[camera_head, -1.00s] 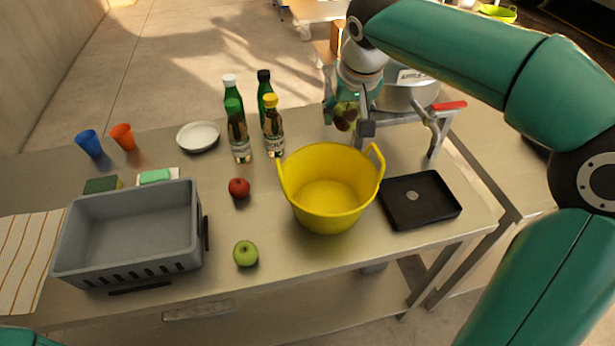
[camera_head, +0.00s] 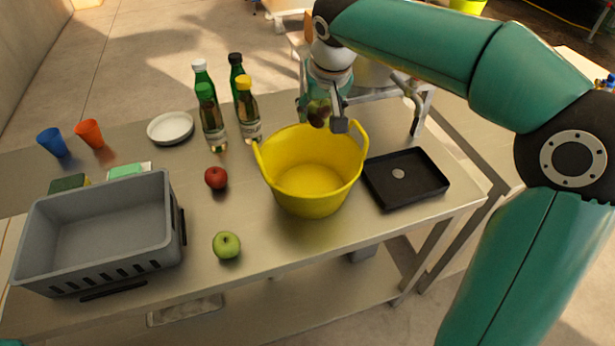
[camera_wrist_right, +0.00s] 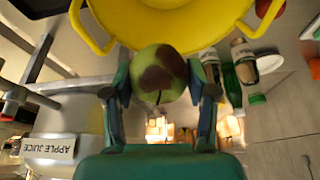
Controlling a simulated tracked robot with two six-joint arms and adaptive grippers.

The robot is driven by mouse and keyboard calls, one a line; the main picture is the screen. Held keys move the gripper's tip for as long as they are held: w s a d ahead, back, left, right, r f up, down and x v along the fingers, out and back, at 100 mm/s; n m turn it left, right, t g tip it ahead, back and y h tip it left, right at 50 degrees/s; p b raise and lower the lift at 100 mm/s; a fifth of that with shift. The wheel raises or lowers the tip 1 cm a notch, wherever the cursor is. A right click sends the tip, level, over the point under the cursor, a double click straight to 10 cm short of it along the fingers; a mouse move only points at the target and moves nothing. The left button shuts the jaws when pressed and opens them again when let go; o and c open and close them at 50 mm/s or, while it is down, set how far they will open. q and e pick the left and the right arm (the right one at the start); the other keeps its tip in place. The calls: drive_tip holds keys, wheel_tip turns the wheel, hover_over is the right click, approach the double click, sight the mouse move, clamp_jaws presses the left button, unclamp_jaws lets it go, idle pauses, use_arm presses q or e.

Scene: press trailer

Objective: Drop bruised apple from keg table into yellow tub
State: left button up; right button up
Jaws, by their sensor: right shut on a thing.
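The bruised apple (camera_wrist_right: 158,75), green with dark brown patches, is between the two fingers of my right gripper (camera_wrist_right: 160,92) in the right wrist view. The right gripper (camera_head: 325,115) is shut on it and shows in the head view at the back rim of the yellow tub, with the apple (camera_head: 318,113) partly hidden by the fingers. The yellow tub (camera_head: 312,160) stands upright on the metal table, its inside empty. In the right wrist view the tub (camera_wrist_right: 165,25) lies just beyond the apple. My left gripper is not in view.
A black tray (camera_head: 405,178) stands right of the tub. A green apple (camera_head: 227,245), a red apple (camera_head: 215,178) and several bottles (camera_head: 212,120) stand left of it. A grey crate (camera_head: 98,235) is at the left. A metal keg (camera_wrist_right: 50,147) labelled apple juice is behind.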

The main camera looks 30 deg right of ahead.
drive_tip(key=o, duration=1.3)
drive_tip(key=shift+c, duration=0.2)
drive_tip(key=v, duration=1.2)
